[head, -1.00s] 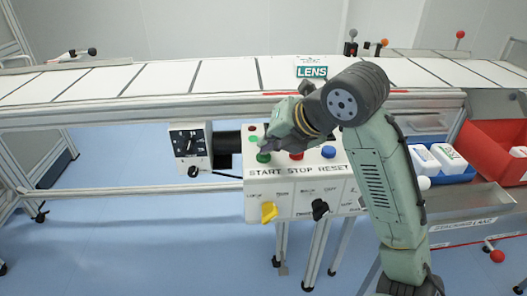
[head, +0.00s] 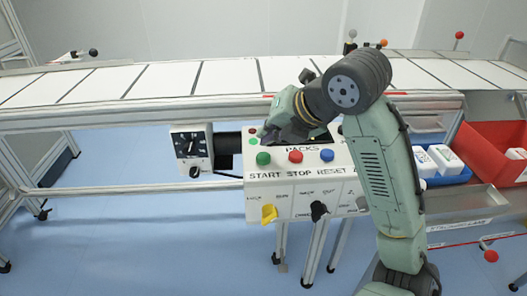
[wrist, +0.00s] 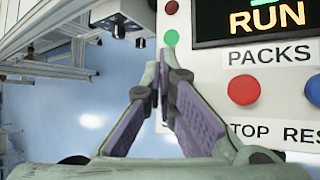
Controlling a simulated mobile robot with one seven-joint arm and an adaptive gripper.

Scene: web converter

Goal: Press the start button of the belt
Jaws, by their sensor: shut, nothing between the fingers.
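The control box (head: 285,208) stands in front of the belt (head: 150,80). Its green START button (head: 263,158) is at the left of the row, with the red STOP button (head: 295,156) and blue RESET button (head: 327,155) to its right. My gripper (head: 264,134) is shut and empty, a little above and behind the green button, apart from it in the picture. In the wrist view my gripper (wrist: 163,68) hides the START button. There the red button (wrist: 243,90) and part of the blue one show. The display (wrist: 255,18) reads RUN.
A yellow switch (head: 268,212) and a black switch (head: 319,209) are on the box's front. A dial unit (head: 190,145) hangs to the left. A red bin (head: 500,150) and a blue tray with white bottles stand at the right.

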